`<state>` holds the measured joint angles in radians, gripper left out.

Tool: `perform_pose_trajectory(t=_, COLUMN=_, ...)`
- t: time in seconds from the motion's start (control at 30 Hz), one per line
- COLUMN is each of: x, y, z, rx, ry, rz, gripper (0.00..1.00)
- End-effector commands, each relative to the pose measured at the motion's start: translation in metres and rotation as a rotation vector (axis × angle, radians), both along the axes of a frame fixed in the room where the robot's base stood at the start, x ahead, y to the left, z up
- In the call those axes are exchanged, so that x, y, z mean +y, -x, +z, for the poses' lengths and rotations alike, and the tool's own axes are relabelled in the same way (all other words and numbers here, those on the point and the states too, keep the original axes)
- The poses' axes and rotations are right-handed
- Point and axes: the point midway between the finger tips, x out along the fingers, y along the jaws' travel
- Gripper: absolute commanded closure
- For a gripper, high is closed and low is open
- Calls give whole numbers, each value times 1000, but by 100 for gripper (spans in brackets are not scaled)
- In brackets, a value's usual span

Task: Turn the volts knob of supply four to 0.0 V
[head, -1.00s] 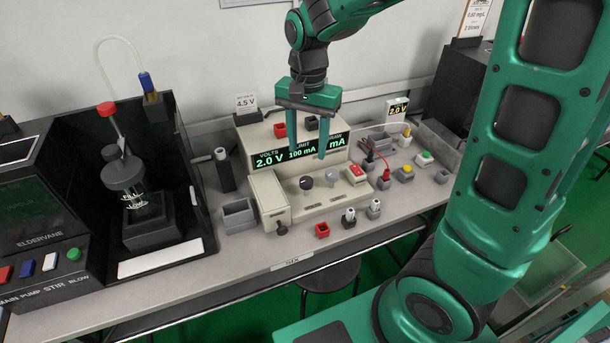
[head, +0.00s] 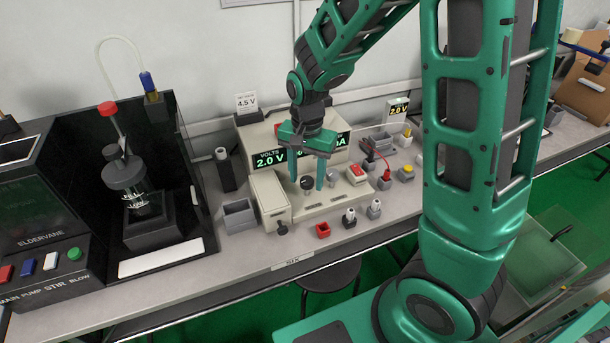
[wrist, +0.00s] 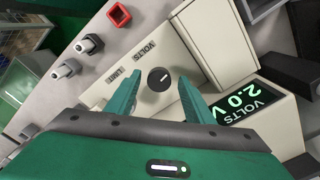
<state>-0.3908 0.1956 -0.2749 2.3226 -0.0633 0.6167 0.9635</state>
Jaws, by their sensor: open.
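The cream power supply (head: 340,200) stands on the bench, and its display (head: 268,160) reads 2.0 V under VOLTS. The dark volts knob (head: 306,183) is on its lower front panel. In the wrist view the knob (wrist: 159,78) is round and dark with a pale pointer line, beside the VOLTS label. My gripper (head: 307,185) is open, its two green fingers pointing down around the knob area in the head view. In the wrist view my gripper (wrist: 155,90) has a finger on either side of the knob's line, with visible gaps. The limit knob is hidden in the wrist view.
A cream box (head: 270,198) stands at the panel's left, near the knob. A red switch (head: 356,174) is to the right. A red socket (head: 323,230) and grey posts (head: 349,217) stand in front.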

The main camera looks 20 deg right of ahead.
Motion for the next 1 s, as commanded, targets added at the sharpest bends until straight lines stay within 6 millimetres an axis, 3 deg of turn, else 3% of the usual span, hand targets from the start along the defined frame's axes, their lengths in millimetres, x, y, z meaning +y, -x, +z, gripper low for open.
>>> perform_pose_trajectory(t=0.17, x=0, y=0, z=0, rx=0, ry=0, rz=0, gripper=55)
perform_pose_trajectory(t=0.33, x=0, y=0, z=0, rx=0, ry=0, rz=0, gripper=94)
perform_pose_trajectory(t=0.67, x=1, y=-1, z=1, rx=-2, ry=-1, rz=30, gripper=93)
perform_pose_trajectory(t=1.0, x=1, y=-2, z=1, rx=-4, ry=-2, rz=236, gripper=93)
